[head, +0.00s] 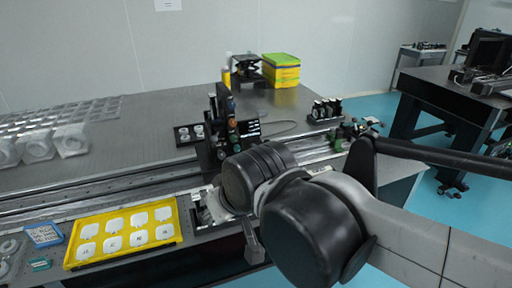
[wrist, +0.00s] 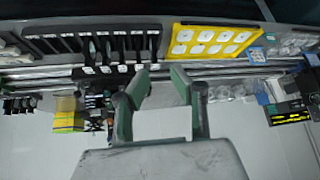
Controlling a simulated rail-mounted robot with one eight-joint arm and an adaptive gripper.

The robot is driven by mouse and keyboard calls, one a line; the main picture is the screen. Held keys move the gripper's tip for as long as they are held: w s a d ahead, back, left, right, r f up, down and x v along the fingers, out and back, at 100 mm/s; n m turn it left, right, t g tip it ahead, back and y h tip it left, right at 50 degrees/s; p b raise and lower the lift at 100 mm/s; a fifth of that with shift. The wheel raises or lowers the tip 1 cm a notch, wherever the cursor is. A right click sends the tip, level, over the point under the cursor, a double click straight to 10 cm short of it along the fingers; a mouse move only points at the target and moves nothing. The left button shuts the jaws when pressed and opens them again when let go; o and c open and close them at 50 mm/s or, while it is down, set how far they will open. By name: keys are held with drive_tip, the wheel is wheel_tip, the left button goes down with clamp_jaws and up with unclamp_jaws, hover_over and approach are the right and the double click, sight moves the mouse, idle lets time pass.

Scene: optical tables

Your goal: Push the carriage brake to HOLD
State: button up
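A black upright unit (head: 228,130) with coloured knobs and a small lit display (head: 250,128) stands at the rail behind my arm in the head view. I cannot single out the carriage brake or read its HOLD mark; my arm covers part of the rail (head: 100,192). In the wrist view my gripper (wrist: 161,78) is open, its two fingers apart with nothing between them. The rail (wrist: 225,68) runs across that view just beyond the fingertips. In the head view the gripper is mostly hidden behind my arm, so its contact with anything cannot be told.
A yellow tray (head: 125,233) of white tiles lies at the table's front edge; it also shows in the wrist view (wrist: 176,40). A rack with black handles (wrist: 100,48) is beside it there. Yellow-green boxes (head: 281,70) stand at the back. The grey tabletop (head: 150,125) has bare room.

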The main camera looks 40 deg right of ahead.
drive_tip(key=w+d+m, duration=0.2)
drive_tip(key=m, duration=0.1)
drive_tip(key=w+d+m+b, duration=0.1)
drive_tip(key=w+d+m, duration=0.1)
drive_tip(key=w+m, duration=0.1)
drive_tip(key=w+d+f+m+y, duration=0.1)
drive_tip(key=w+d+m, duration=0.1)
drive_tip(key=w+m, duration=0.1)
drive_tip(key=shift+w+d+m, duration=0.1)
drive_tip(key=shift+w+m, duration=0.05)
drive_tip(key=shift+m, duration=0.25)
clamp_jaws()
drive_tip(key=w+d+f+m+t+b, duration=0.1)
drive_tip(key=w+d+f+m, duration=0.2)
drive_tip(key=d+m, duration=0.4)
drive_tip(key=w+d+f+m+t+b, duration=0.1)
drive_tip(key=d+m, duration=0.6)
drive_tip(key=d, duration=0.7)
drive_tip(key=w+d+f+m+t+y+b, duration=0.1)
drive_tip(key=w+d+f+m+t, duration=0.1)
drive_tip(key=w+d+f+m, duration=0.2)
drive_tip(key=w+d+m, duration=0.1)
drive_tip(key=d+m, duration=0.2)
drive_tip(key=d, duration=0.3)
drive_tip(key=shift+d+f+m+t+b, duration=0.2)
drive_tip(key=shift+f+m+t+b, duration=0.15)
drive_tip(key=shift+m+t, duration=0.05)
